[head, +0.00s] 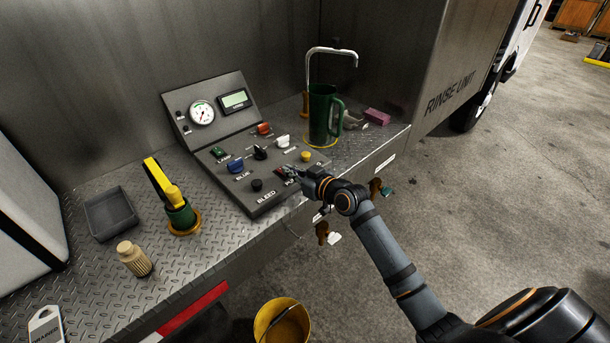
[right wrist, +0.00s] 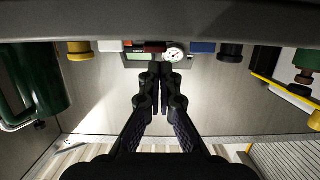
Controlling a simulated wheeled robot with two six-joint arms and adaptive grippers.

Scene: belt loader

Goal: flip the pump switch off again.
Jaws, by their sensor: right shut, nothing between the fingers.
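A sloped grey control panel (head: 222,187) stands on the bench, with several coloured knobs and switches. I cannot read which label says pump. A red control (head: 278,171) near the panel's front edge is partly hidden by my right gripper (head: 287,172). My right gripper is shut and empty, its tips at or just above this control; contact cannot be told. In the right wrist view, my right gripper (right wrist: 154,82) points at the panel, and a red control (right wrist: 155,46) shows beyond its fingertips. The control's on or off position cannot be made out. My left gripper is not in view.
Nearby on the panel are a blue knob (head: 236,166), a black knob (head: 257,185), a black toggle (head: 260,153), a white knob (head: 283,141) and a yellow knob (head: 305,156). A green jug (head: 321,115) stands behind right. A yellow bucket (head: 272,322) is below the bench edge.

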